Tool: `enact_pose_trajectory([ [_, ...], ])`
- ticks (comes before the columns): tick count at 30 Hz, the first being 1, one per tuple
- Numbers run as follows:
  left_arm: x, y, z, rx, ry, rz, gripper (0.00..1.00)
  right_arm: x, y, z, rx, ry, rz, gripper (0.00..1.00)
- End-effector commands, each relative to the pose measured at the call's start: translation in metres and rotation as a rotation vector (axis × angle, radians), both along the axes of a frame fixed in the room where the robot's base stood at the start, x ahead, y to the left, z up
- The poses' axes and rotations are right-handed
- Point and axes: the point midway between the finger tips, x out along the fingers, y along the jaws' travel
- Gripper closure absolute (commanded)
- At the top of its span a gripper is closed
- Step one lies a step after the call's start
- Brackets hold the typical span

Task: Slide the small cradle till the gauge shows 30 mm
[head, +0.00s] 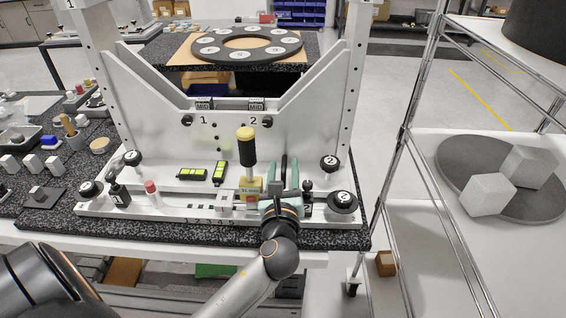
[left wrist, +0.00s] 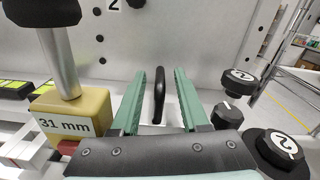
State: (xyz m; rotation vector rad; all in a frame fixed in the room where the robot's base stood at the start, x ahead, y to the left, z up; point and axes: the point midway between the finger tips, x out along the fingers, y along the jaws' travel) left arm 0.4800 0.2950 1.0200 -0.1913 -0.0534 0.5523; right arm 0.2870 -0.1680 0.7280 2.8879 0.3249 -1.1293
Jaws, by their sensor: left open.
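My left gripper (head: 284,172) is open over the right part of the long white fixture (head: 180,210). In the left wrist view its two green fingers (left wrist: 160,74) stand on either side of an upright black handle (left wrist: 159,98), with gaps visible. A yellow block with a black-topped lever (head: 247,148) stands just left of the gripper; the wrist view shows the block (left wrist: 75,108) with a label reading 31 mm. A small pale block (head: 222,204) sits on the rail left of it. I cannot tell which part is the small cradle. My right gripper is not in view.
Black knobs marked 2 (head: 342,199) stand close right of the gripper. Two black-and-green displays (head: 192,173) and a red-capped piece (head: 151,190) lie to the left. The fixture's upright panel (head: 230,130) rises behind. A wire shelf (head: 470,140) stands at right.

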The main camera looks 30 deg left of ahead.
Motion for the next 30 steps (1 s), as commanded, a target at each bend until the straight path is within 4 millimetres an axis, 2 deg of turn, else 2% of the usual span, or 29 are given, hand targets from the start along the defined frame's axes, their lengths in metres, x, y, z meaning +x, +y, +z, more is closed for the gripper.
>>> enact_pose_trajectory([
  [14, -0.0014, -0.0017, 0.0002, 0.0, 0.0, 0.001, 0.56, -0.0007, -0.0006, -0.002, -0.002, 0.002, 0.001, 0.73],
  [25, -0.0013, -0.0017, 0.0003, 0.0, 0.0, 0.0, 0.98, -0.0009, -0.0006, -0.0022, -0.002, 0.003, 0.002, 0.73],
  [30, -0.0012, -0.0019, 0.0004, -0.001, -0.001, 0.0, 1.0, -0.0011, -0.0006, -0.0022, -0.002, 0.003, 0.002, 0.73],
])
